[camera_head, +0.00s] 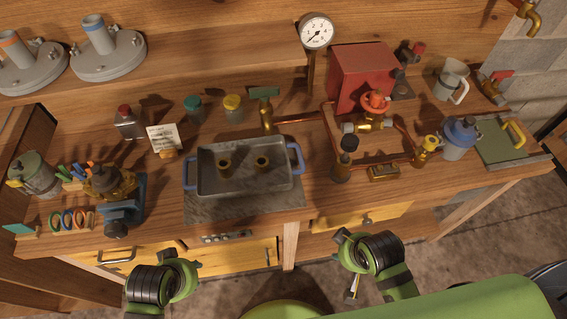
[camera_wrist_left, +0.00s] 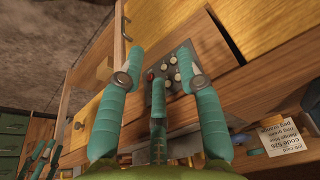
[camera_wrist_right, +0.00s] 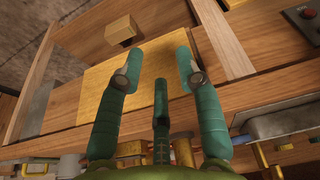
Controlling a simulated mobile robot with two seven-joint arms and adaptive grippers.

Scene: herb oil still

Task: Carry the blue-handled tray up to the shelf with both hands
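The grey metal tray (camera_head: 212,184) sits on a dark slab on the workbench. It has a blue handle at its left end (camera_head: 191,172) and another at its right end (camera_head: 297,158). Two small brass cups (camera_head: 262,163) stand inside it. The wooden shelf (camera_head: 210,62) runs along the back above the bench. My left gripper (camera_head: 188,280) is in front of the bench, below and left of the tray; its fingers are spread and empty in the left wrist view (camera_wrist_left: 160,68). My right gripper (camera_head: 352,252) is lower right of the tray, also spread and empty in the right wrist view (camera_wrist_right: 156,68).
Two grey flanged stands (camera_head: 109,58) occupy the shelf's left end; a pressure gauge (camera_head: 316,32) rises right of centre. Copper pipework and a red box (camera_head: 362,75) stand right of the tray. A dark-capped bottle (camera_head: 345,160) is close to the right handle. Drawers line the bench front.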

